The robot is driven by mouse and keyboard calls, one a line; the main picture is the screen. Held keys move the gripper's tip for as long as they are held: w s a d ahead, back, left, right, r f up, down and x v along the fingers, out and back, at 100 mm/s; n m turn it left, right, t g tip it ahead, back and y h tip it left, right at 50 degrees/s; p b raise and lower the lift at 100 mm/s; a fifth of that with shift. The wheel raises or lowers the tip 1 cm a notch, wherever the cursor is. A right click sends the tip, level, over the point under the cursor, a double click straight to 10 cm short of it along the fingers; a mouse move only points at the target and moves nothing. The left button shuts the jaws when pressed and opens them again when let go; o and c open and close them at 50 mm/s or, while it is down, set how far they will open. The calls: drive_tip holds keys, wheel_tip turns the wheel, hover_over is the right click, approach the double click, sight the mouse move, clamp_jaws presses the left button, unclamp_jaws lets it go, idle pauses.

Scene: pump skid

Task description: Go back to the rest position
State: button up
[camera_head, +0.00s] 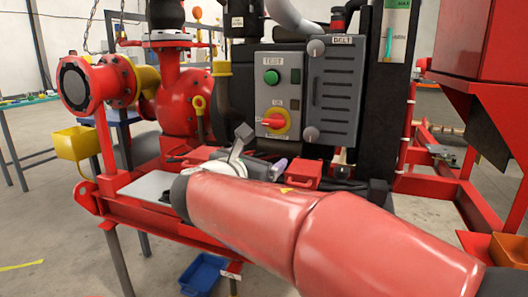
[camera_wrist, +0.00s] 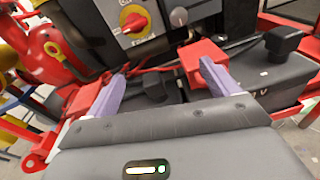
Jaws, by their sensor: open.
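My gripper shows in the wrist view (camera_wrist: 165,85) with its two purple fingers spread wide apart and nothing between them. In the head view my red arm reaches in from the lower right, and the gripper (camera_head: 279,168) is mostly hidden behind it. The gripper is over the skid deck, below the grey control box (camera_head: 277,95). That box has a green button (camera_head: 271,77) and a red rotary knob on a yellow plate (camera_head: 275,121). A red block-like part (camera_wrist: 201,60) lies beyond the right finger in the wrist view; I cannot tell whether they touch.
A red pump and flanged pipe (camera_head: 104,84) stand at the left, with a yellow bin (camera_head: 76,144) nearby. A louvred grey cover (camera_head: 334,92) adjoins the control box. A red hopper-like structure (camera_head: 480,80) stands at the right. A blue bin (camera_head: 204,272) sits low in front.

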drive_tip(key=s+d+f+m+g+y, duration=0.1)
drive_tip(key=s+d+f+m+g, duration=0.35)
drive_tip(key=s+d+m, duration=0.35)
drive_tip(key=s+d+f+m+g, duration=0.3)
drive_tip(key=s+d+f+m, duration=0.25)
drive_tip(key=d, duration=0.35)
drive_tip(key=s+f+m+g+y, duration=0.2)
drive_tip(key=s+f+m+y, duration=0.3)
drive_tip(key=s+f+m, duration=0.6)
drive_tip(key=s+m, duration=0.2)
drive_tip(key=m, duration=0.3)
drive_tip(key=shift+s+y, duration=0.25)
drive_tip(key=shift+y, duration=0.15)
